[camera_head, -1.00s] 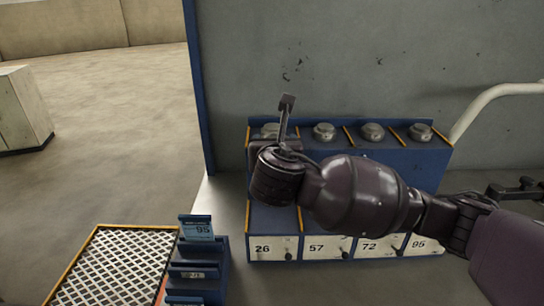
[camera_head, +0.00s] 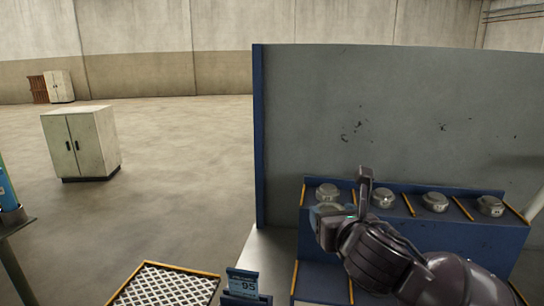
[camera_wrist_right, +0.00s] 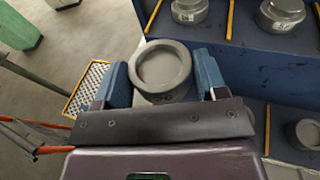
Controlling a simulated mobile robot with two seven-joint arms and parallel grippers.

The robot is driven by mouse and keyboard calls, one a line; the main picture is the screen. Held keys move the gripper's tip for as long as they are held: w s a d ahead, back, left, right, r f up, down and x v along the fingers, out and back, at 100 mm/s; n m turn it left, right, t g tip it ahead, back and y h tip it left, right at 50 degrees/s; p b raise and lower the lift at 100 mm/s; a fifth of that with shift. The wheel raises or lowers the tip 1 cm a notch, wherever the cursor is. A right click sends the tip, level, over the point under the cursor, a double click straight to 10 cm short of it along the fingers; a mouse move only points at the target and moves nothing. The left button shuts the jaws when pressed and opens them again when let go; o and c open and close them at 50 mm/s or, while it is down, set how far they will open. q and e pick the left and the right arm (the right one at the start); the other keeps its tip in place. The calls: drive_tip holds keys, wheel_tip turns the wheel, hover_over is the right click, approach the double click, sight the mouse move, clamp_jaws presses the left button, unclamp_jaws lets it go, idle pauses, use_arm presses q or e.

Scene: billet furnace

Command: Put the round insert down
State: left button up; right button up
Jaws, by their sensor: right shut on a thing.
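The round insert (camera_wrist_right: 160,67) is a grey ring-shaped piece with a shallow hollow, between the two blue fingers of my right gripper (camera_wrist_right: 163,80) in the right wrist view. In the head view my right gripper (camera_head: 335,216) is over the left end of the blue rack (camera_head: 440,238), just in front of the leftmost back insert (camera_head: 327,191). It hides most of the held insert there. I cannot tell whether the held insert touches the rack. My left gripper is not in view.
More round inserts (camera_head: 382,198) (camera_head: 435,202) (camera_head: 489,207) stand in the rack's back row, with yellow dividers between columns. A grey panel (camera_head: 400,115) rises behind. A mesh tray (camera_head: 165,287) and a holder labelled 95 (camera_head: 243,283) are at lower left.

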drive_tip(key=s+d+f+h, duration=0.1)
drive_tip(key=s+d+f, duration=0.3)
drive_tip(key=f, duration=0.4)
drive_tip(key=s+d+f+m+h, duration=0.1)
drive_tip(key=s+d+f, duration=0.3)
drive_tip(key=f, duration=0.4)
drive_tip(key=shift+s+d+f+m, duration=0.15)
drive_tip(key=shift+d+f+m, duration=0.15)
drive_tip(key=shift+d, duration=0.15)
drive_tip(key=shift+r, duration=0.1)
drive_tip(key=s+a+r+n+g+y, duration=0.2)
drive_tip(key=a+r+n+g+y, duration=0.1)
drive_tip(key=a+r+n+y, duration=0.9)
drive_tip(key=w+a+f+g+y, duration=0.1)
drive_tip(key=w+a+f+g, duration=0.3)
drive_tip(key=a+f+g, duration=0.1)
drive_tip(key=shift+w+a+f+n+y, duration=0.3)
drive_tip(key=shift+a+f+y, duration=0.1)
drive_tip(key=shift+a+f, duration=0.35)
